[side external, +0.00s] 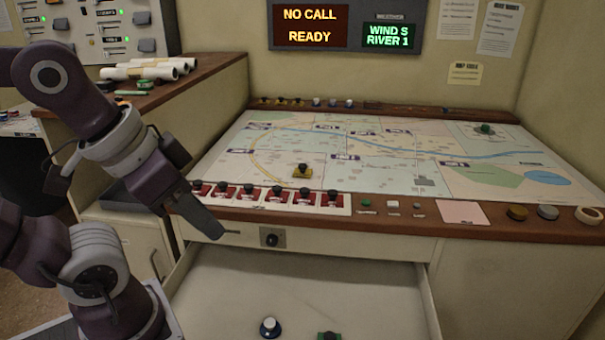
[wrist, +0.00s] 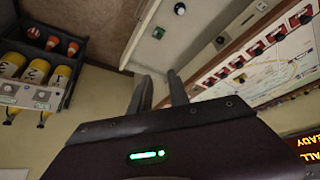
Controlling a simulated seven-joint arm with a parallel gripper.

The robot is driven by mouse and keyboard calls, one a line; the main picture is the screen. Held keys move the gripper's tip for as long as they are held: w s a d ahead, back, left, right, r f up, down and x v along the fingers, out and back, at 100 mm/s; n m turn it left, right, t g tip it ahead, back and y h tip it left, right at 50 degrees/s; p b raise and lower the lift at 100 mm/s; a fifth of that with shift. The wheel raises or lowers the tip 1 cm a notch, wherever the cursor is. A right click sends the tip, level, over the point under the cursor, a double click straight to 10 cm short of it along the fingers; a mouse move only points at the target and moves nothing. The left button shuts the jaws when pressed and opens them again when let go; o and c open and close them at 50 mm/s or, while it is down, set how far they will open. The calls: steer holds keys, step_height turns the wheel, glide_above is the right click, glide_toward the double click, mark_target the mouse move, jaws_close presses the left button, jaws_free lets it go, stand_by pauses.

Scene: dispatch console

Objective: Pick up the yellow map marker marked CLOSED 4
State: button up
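A yellow map marker (side external: 302,171) with a black knob stands on the map (side external: 400,180), left of its middle. Its lettering is too small to read. More small yellow-and-dark pieces (side external: 281,100) stand on the back ledge, also unreadable. My gripper (side external: 232,232) hangs in front of the desk's front edge, at lower left of the marker and well apart from it. In the wrist view my gripper (wrist: 160,77) shows two separated fingers with nothing between them.
Red switches (side external: 276,195) line the desk's front edge. Paper rolls (side external: 140,70) lie on the left counter. A dark crate (wrist: 40,100) holds yellow cylinders.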

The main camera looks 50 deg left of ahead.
steer(key=o, duration=0.6)
steer(key=shift+o, duration=0.2)
